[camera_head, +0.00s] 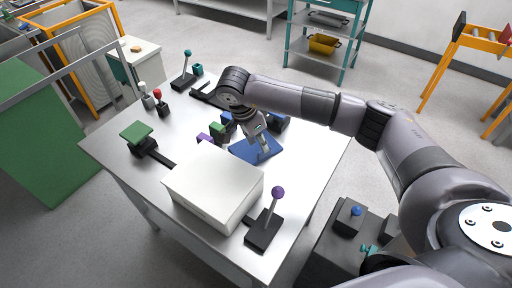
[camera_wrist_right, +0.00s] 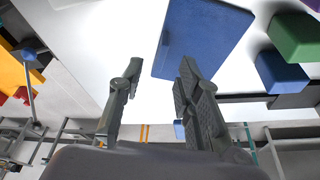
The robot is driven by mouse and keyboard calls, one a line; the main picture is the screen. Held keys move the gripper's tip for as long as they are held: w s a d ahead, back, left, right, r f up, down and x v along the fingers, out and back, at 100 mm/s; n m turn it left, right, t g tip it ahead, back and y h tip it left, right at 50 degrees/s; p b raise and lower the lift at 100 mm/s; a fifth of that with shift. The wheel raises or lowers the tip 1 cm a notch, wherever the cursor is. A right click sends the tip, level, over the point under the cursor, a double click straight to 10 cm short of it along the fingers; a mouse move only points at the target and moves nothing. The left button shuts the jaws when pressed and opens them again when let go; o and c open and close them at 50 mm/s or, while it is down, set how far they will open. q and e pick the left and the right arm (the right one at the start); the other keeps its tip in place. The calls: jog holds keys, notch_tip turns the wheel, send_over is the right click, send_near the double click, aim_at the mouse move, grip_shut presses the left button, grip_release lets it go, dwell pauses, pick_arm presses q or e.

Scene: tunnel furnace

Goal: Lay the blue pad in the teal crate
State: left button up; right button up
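The blue pad (camera_head: 243,149) lies flat on the white table, below my right gripper (camera_head: 264,150). In the right wrist view the pad (camera_wrist_right: 205,35) is a flat blue plate, and its near corner shows between and behind the fingers of the gripper (camera_wrist_right: 160,65). The fingers are apart, with nothing clearly gripped; whether they touch the pad I cannot tell. I cannot make out a teal crate in either view. My left gripper is not in view.
A large white box (camera_head: 214,184) stands at the table's front. A purple-knobbed lever (camera_head: 265,228) is beside it. Green (camera_head: 217,128) and dark blue blocks (camera_head: 279,122) are close to the pad. A green-topped stand (camera_head: 137,134) is at left. A teal shelf rack (camera_head: 324,50) stands behind.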

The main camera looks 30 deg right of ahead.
aim_at(255, 145)
jog(key=shift+p+x, duration=0.6)
jog(key=shift+x, duration=2.55)
jog(key=shift+w+d, duration=0.1)
jog(key=shift+w, duration=0.1)
grip_shut()
